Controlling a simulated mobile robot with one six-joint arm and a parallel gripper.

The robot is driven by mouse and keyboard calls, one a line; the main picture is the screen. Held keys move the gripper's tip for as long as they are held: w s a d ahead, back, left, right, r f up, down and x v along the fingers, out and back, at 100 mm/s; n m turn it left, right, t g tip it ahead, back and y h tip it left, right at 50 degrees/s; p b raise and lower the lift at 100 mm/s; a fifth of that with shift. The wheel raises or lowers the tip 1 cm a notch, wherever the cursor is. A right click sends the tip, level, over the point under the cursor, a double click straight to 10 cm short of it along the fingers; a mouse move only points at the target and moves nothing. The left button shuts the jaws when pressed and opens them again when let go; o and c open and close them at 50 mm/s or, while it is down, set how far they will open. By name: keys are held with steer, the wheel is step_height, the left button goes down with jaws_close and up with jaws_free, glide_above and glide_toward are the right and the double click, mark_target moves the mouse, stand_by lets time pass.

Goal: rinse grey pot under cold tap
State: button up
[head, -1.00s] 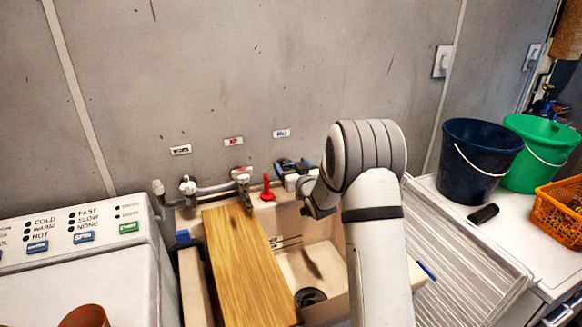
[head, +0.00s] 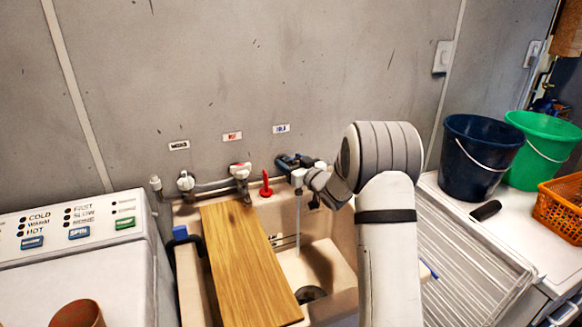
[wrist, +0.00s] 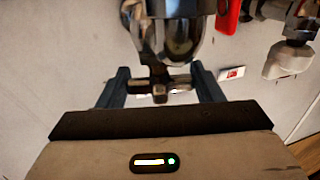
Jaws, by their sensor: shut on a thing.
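My gripper (head: 287,164) is at the right-hand tap (head: 298,178), below the blue wall label (head: 281,129). In the wrist view its two dark fingers (wrist: 161,92) are shut on the cross-shaped handle (wrist: 158,88) of the metal tap (wrist: 178,38). A thin pale stream of water (head: 298,225) falls from the spout into the sink (head: 336,262). The sink's dark drain (head: 310,293) shows below. I cannot see the grey pot in either view; my arm hides part of the right side of the sink.
A wooden board (head: 245,265) lies across the sink's left part. A red upright piece (head: 265,184) stands beside the middle tap (head: 240,172). A ribbed drainboard (head: 465,265) lies right of the sink. Blue (head: 478,155) and green buckets (head: 545,150) stand further right.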

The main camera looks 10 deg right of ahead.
steer(key=shift+n+g+y, duration=0.3)
steer(key=shift+n+y, duration=0.1)
steer(key=shift+y, duration=0.1)
steer(key=o, duration=1)
steer(key=b+v, duration=0.1)
steer(key=v, duration=0.6)
steer(key=shift+s+d, duration=0.2)
steer(key=shift+s, duration=0.15)
